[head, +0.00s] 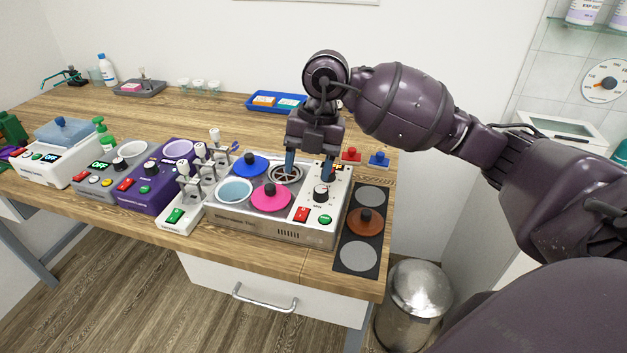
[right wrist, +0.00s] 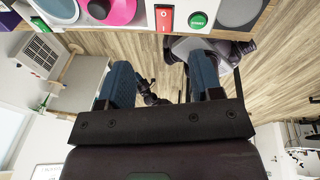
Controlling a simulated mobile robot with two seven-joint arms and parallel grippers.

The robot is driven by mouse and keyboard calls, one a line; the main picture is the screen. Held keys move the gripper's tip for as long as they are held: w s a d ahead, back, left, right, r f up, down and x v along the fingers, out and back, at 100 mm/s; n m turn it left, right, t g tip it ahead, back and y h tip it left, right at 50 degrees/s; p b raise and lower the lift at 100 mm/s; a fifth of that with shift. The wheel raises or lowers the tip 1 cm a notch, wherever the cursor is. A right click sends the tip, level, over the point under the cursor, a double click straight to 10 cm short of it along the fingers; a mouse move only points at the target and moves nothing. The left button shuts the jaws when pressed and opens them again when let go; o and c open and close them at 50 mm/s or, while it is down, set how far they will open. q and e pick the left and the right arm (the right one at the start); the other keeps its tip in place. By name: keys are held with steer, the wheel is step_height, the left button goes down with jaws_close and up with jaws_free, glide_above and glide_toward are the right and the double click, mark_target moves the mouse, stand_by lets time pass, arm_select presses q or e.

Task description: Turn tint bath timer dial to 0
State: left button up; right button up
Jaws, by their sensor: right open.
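The silver and white tint bath unit (head: 290,228) stands at the front right of the table, with blue and pink lids on top. A black dial (head: 321,194) with a light pointer sits on its right panel, above a red switch (head: 301,214) and a green button (head: 325,219). The pointer's value is too small to read. My right gripper (head: 308,170) is open above the unit's back right part, its blue fingers pointing down behind the dial, not around it. In the right wrist view, the gripper (right wrist: 162,82) is open and empty; the dial does not show there.
A dark mat (head: 347,240) with a brown lid (head: 365,222) lies right of the unit. A white stand with several joysticks (head: 182,214) and a purple device (head: 158,190) stand left. A blue tray (head: 262,109) lies behind. A metal bin (head: 412,300) stands below.

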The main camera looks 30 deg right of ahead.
mark_target(321, 189)
steer(key=w+d+r+m+h, duration=0.1)
steer(key=w+d+r+h, duration=0.1)
steer(key=d+h, duration=0.15)
steer(key=shift+y, duration=0.45)
steer(key=f, duration=0.6)
steer(key=f+b, duration=0.1)
steer(key=f, duration=0.2)
steer(key=shift+s+d+f, duration=0.25)
steer(key=shift+d, duration=0.05)
steer(key=shift+f, duration=0.45)
steer(key=c, duration=0.9)
